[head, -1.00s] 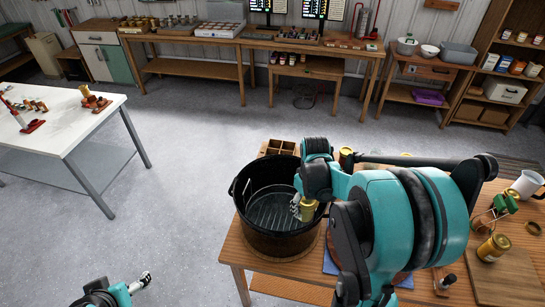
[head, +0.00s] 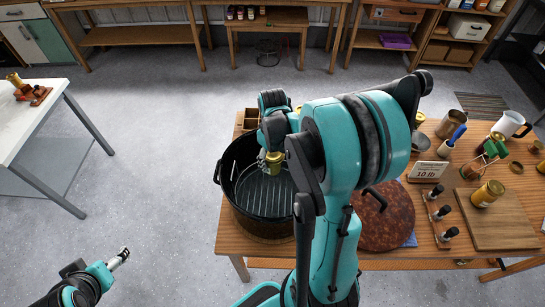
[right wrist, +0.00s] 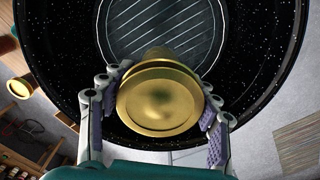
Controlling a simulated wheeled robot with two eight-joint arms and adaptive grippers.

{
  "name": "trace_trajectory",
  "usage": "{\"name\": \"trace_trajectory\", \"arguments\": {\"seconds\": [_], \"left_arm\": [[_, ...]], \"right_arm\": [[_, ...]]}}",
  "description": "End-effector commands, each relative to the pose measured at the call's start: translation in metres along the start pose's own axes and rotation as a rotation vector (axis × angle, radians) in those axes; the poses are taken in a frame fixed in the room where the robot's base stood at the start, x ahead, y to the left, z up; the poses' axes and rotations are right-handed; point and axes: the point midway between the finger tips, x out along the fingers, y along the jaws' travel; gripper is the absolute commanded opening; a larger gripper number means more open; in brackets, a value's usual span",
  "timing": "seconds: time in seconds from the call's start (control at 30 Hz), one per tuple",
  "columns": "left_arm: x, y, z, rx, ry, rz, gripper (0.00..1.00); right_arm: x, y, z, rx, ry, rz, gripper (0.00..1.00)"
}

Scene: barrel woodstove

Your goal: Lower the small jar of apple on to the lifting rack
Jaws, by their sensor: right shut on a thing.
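The small jar of apple (head: 273,163) has a gold lid, which fills the middle of the right wrist view (right wrist: 158,98); its contents are hidden. My right gripper (head: 271,154) is shut on it, with a finger on each side of the lid. The jar hangs over the inside of a black speckled pot (head: 226,192). The ribbed lifting rack (head: 262,196) lies inside the pot, below the jar, and also shows in the right wrist view (right wrist: 160,28). A gap between jar and rack seems present. My left gripper (head: 121,256) is far off at lower left, too small to judge.
The pot stands at the left end of a wooden table (head: 229,240). A divided wooden box (head: 252,118) is behind it.

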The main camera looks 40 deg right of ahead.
Motion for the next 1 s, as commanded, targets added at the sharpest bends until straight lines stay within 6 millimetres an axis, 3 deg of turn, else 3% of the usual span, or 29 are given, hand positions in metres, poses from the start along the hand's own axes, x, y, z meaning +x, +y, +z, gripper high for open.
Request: {"name": "trace_trajectory", "arguments": {"seconds": [0.03, 1.0], "left_arm": [[0.007, 0.0, 0.005, 0.0, 0.0, 0.0, 0.77], [0.085, 0.0, 0.061, 0.0, 0.0, 0.0, 0.77]], "right_arm": [[0.01, 0.0, 0.0, 0.0, 0.0, 0.0, 0.15], [0.131, 0.0, 0.0, 0.0, 0.0, 0.0, 0.15]]}}
